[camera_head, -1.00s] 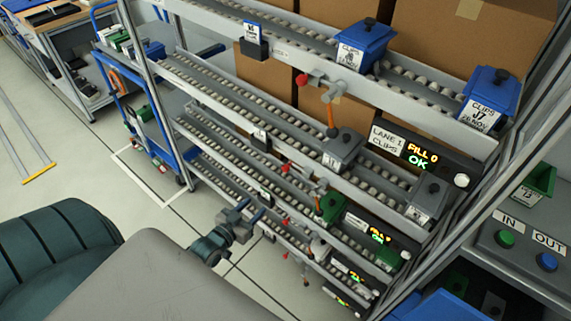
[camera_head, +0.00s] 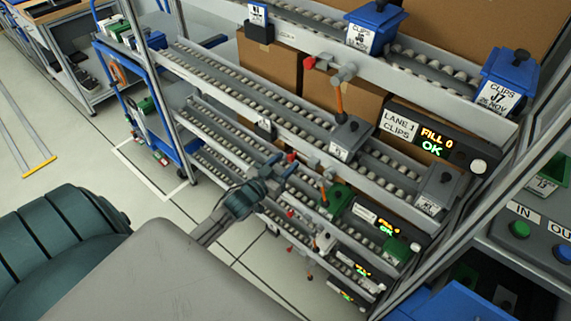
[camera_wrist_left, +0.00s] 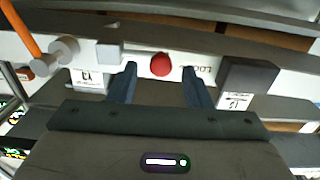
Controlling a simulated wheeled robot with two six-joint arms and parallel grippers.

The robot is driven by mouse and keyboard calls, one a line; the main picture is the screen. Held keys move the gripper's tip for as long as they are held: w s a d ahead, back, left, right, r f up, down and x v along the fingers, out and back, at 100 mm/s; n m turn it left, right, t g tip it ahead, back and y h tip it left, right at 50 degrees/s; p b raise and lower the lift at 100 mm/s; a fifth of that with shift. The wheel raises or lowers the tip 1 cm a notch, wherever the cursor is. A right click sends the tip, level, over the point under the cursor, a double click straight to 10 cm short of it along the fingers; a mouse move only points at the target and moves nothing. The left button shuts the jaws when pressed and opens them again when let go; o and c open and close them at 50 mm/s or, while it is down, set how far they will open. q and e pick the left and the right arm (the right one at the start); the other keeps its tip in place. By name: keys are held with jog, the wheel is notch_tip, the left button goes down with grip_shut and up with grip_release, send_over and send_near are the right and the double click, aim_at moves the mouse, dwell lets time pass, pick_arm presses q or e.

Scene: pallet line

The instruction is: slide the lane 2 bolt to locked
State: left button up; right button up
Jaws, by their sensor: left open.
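The lane 2 bolt's red knob (camera_head: 291,157) sits on the front rail of the second lane in the head view. In the left wrist view the round red knob (camera_wrist_left: 160,64) shows between my fingertips, with part of a printed "LOC" label just right of it. My left gripper (camera_head: 282,166) is open, with one finger on each side of the knob in the wrist view. I cannot tell whether they touch it. A grey bracket and orange lever (camera_wrist_left: 22,30) stand left of the knob. My right gripper is not in view.
Lane 1 above has its own red knob (camera_head: 310,62), blue bins (camera_head: 374,27) and a lit display (camera_head: 436,140). Grey bins (camera_head: 350,137) stand on lane 2. A dark card holder (camera_wrist_left: 249,80) is close to the right finger. More lanes lie below.

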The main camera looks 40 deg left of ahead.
pick_arm(q)
jog(key=shift+w, duration=0.45)
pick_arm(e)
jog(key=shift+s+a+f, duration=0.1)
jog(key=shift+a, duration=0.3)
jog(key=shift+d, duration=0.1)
